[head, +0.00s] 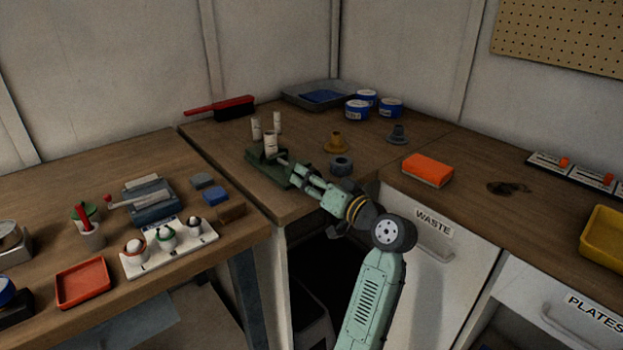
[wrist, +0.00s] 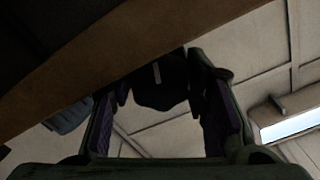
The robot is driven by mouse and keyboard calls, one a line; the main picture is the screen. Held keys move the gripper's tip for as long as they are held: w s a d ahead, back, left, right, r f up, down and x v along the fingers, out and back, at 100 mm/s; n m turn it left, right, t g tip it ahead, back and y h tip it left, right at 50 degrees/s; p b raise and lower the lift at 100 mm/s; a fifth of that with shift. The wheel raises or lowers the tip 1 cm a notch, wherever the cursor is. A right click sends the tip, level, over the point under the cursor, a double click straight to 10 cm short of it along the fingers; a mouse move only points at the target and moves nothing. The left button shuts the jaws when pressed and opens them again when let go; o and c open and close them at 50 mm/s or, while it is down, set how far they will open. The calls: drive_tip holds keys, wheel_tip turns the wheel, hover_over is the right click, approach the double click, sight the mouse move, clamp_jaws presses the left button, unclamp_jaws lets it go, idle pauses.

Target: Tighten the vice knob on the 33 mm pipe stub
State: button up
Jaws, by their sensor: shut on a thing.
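The green vice (head: 262,170) sits at the front left edge of the corner bench. A pale pipe stub (head: 270,142) stands upright at the vice; the exact jaw contact is too small to tell. My gripper (head: 291,168) reaches in from the right, low at the vice's near right side. In the wrist view, a dark knob (wrist: 160,85) with a pale mark lies between the tips of my gripper (wrist: 158,92), which is shut on it. In the head view the knob is hidden by my gripper.
Two other pale stubs (head: 256,129) (head: 277,122) stand behind the vice. A dark ring-shaped part (head: 341,165) and a brass flanged part (head: 336,142) stand right of my gripper.

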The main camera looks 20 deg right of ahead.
drive_tip(key=o, duration=1.2)
